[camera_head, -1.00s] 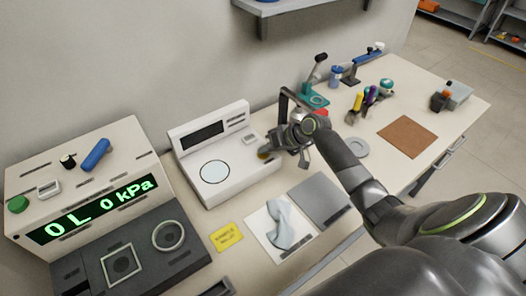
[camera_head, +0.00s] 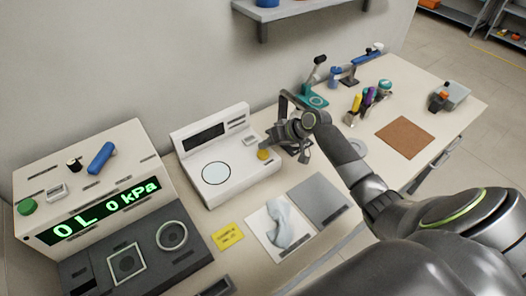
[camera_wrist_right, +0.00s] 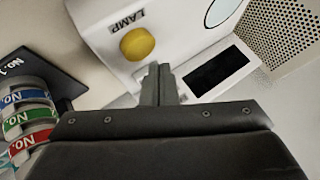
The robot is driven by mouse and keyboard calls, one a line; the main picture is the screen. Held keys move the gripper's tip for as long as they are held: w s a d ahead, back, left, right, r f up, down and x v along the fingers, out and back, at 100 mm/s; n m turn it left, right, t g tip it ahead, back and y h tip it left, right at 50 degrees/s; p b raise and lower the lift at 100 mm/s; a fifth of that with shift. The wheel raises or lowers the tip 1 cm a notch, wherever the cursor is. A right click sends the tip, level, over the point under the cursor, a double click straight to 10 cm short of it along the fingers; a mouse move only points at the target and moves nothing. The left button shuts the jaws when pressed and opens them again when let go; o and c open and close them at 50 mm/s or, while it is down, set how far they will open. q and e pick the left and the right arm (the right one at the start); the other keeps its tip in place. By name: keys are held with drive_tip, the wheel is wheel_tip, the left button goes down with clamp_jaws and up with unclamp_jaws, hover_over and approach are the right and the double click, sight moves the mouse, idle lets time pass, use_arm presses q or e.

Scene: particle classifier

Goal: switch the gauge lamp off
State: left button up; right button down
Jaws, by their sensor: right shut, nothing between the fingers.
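The white gauge (camera_head: 235,181) stands against the wall, with a dark screen (camera_head: 204,136) and a round pale disc (camera_head: 216,173) on its top. Its yellow round button (camera_head: 263,154) is at the right end; in the right wrist view the yellow button (camera_wrist_right: 137,44) sits beside the printed word LAMP. My right gripper (camera_head: 270,138) is just behind the button in the head view. In the wrist view its shut, empty fingertips (camera_wrist_right: 158,70) are close beside the button, apparently not covering it. I cannot tell whether they touch the casing. My left gripper is out of view.
A box with a green lit display (camera_head: 105,210) stands at the left. A yellow card (camera_head: 227,236), a tray with a pale cloth (camera_head: 283,222) and a grey plate (camera_head: 318,200) lie in front. Stacked coloured numbered rings (camera_wrist_right: 30,120) show near my right gripper.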

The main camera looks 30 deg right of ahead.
sight(267, 154)
wheel_tip(267, 154, up, 4)
drive_tip(key=p, duration=0.3)
drive_tip(key=shift+r+p, duration=0.25)
drive_tip(key=shift+p, duration=0.05)
drive_tip(key=shift+f, duration=0.1)
idle(0.4)
